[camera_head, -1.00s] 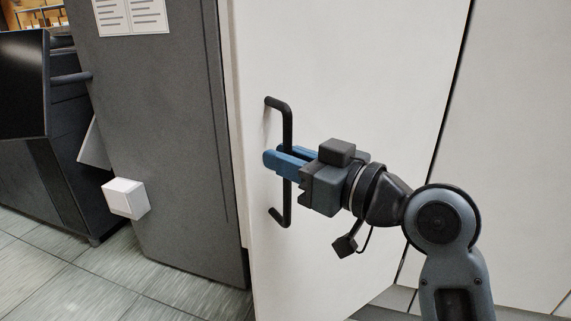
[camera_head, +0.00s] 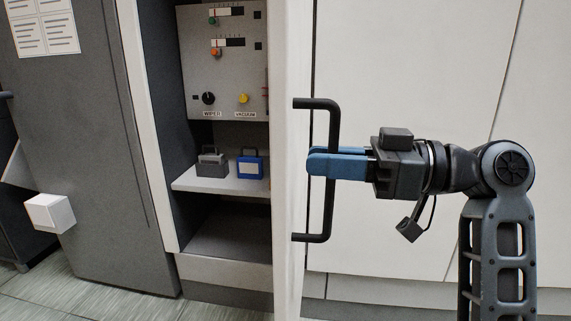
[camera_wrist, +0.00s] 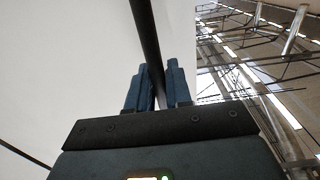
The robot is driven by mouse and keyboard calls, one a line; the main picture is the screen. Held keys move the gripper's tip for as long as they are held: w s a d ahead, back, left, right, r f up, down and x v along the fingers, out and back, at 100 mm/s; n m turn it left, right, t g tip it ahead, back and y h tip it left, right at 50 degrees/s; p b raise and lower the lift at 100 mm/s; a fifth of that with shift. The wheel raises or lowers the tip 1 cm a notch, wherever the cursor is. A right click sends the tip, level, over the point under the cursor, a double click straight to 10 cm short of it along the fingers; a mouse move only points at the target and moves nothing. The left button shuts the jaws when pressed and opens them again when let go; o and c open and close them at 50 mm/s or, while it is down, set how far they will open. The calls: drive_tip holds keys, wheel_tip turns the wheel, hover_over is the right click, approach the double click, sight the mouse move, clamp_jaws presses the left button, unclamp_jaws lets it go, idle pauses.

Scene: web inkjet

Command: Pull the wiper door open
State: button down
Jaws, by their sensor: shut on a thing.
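The white wiper door (camera_head: 291,200) stands open and is seen nearly edge-on in the head view. Its black bar handle (camera_head: 330,210) is on the right side of that edge. My gripper (camera_head: 325,162) has its blue fingers shut on the handle's upright bar, around its middle. In the wrist view the door (camera_wrist: 75,60) fills the left, and the dark handle bar (camera_wrist: 146,35) runs between the two blue fingers (camera_wrist: 158,88). The fingers hide a short stretch of the bar.
Left of the door is an open bay with a control panel (camera_head: 225,65) with knobs. Below it a shelf (camera_head: 205,183) carries a grey box (camera_head: 212,164) and a blue box (camera_head: 249,164). A dark grey cabinet (camera_head: 95,150) with a white block (camera_head: 48,213) stands left.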

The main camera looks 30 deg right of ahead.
drive_tip(key=shift+v, duration=1.9)
drive_tip(key=shift+w+d+f, duration=0.1)
drive_tip(key=shift+w, duration=0.05)
drive_tip(key=c, duration=1.2)
unclamp_jaws()
drive_tip(key=shift+d, duration=0.1)
drive_tip(key=v, duration=0.7)
drive_tip(key=shift+s+d+b, duration=0.2)
drive_tip(key=shift+d+b, duration=0.05)
drive_tip(key=shift+b, duration=0.1)
drive_tip(key=shift+d, duration=0.1)
